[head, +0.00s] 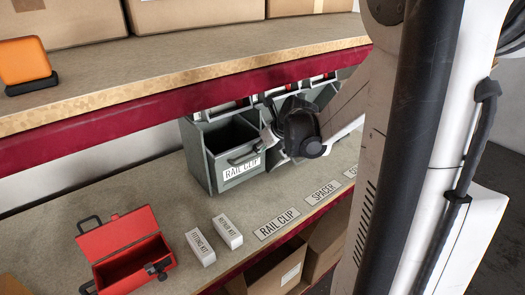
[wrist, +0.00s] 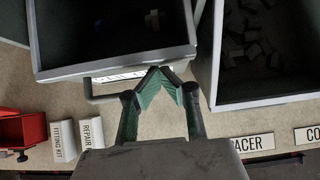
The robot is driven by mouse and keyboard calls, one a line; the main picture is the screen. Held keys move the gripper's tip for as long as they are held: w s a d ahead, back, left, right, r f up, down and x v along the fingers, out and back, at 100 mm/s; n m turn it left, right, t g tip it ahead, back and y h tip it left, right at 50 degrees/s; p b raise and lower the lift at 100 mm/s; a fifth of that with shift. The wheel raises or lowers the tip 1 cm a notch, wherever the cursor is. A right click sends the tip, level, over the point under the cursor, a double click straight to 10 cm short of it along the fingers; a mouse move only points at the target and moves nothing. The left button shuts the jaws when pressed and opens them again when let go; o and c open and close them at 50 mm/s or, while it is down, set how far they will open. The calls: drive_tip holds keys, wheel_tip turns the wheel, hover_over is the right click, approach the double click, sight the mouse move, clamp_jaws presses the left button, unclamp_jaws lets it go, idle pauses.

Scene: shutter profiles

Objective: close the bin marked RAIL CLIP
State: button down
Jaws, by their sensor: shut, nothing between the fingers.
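The bin marked RAIL CLIP (head: 236,168) stands on the lower shelf in the head view. It is grey, its front is swung or drawn out, and its dark inside shows from above. Its white label and bar handle are on the front. In the wrist view, the open bin (wrist: 115,68) fills the upper left, with its handle (wrist: 90,92) at its front edge. My gripper (wrist: 160,72) is shut and empty, its green fingertips together at the bin's front edge, right of the handle. I cannot tell whether they touch it. The fingertips are not clear in the head view.
Another open bin (wrist: 262,85) with small grey pieces is close on the right. A red open toolbox (head: 128,250) and two small white boxes, FITTING KIT (head: 200,247) and REPAIR KIT (head: 228,231), stand at the left. The upper shelf's red edge (head: 180,112) overhangs the bins.

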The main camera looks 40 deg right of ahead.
drive_tip(key=v, duration=0.7)
drive_tip(key=shift+s+r, duration=0.2)
drive_tip(key=s+a+f+n+g+b, duration=0.1)
drive_tip(key=s+a+n+b, duration=0.15)
drive_tip(key=a+n, duration=1.6)
drive_tip(key=s+a+r+n+p, duration=0.1)
drive_tip(key=s+a+n, duration=0.2)
drive_tip(key=s+n, duration=0.4)
drive_tip(key=s+a+r+n+p, duration=0.1)
drive_tip(key=s+a+n, duration=0.3)
drive_tip(key=s+n, duration=0.3)
drive_tip(key=shift+r+n, duration=0.4)
drive_tip(key=shift+n, duration=1.25)
